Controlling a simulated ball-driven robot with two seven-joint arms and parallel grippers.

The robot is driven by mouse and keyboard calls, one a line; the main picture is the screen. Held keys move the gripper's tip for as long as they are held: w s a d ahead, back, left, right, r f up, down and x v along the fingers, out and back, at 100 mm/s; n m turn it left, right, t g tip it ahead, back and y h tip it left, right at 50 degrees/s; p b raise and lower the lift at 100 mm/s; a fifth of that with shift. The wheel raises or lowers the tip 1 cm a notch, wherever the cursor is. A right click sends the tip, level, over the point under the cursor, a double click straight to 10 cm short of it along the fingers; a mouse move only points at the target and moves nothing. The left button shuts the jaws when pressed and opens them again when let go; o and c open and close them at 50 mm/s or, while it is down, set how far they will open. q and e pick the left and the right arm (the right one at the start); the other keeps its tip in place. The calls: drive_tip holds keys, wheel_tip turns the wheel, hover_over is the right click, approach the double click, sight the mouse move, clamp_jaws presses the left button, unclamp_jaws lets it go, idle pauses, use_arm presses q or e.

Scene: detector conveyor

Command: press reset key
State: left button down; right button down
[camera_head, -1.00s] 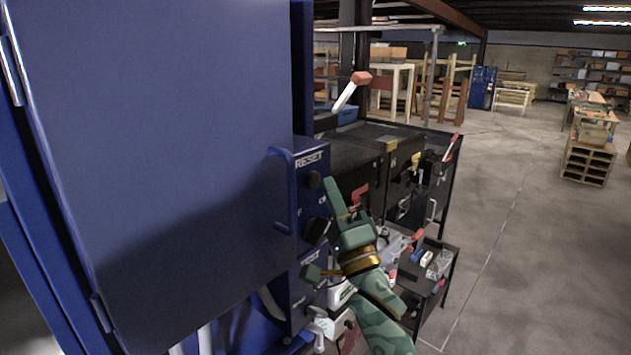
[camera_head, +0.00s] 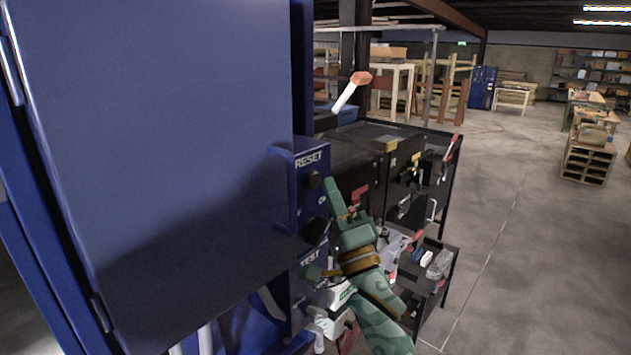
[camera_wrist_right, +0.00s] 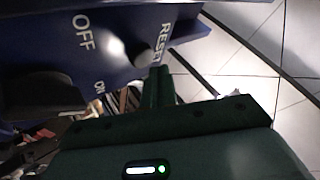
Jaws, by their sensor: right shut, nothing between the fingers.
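The blue control panel (camera_head: 311,155) with the RESET label stands at the edge of the blue cabinet. Below the label is a round dark reset key (camera_head: 314,179); it also shows in the right wrist view (camera_wrist_right: 143,54). My right gripper (camera_head: 331,184) is shut and empty, its fingertips just to the right of the key. In the right wrist view its fingers point at the key and sit very close to it. I cannot tell whether they touch. A dark knob (camera_head: 316,231) sits lower on the panel, by the OFF and ON marks. My left gripper is not in view.
The large blue cabinet door (camera_head: 150,150) with a handle (camera_head: 283,190) fills the left side. A black tool cart (camera_head: 437,290) with loose items stands right of my right arm. Open floor (camera_head: 520,240) lies farther right.

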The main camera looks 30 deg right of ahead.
drive_tip(key=shift+w, duration=0.15)
drive_tip(key=shift+w+a, duration=0.2)
drive_tip(key=shift+w, duration=0.05)
drive_tip(key=shift+w+a, duration=0.15)
drive_tip(key=shift+w, duration=0.3)
idle(1.0)
idle(0.3)
drive_tip(key=shift+s+d+p, duration=0.3)
drive_tip(key=shift+s+p, duration=0.45)
drive_tip(key=shift+s, duration=0.1)
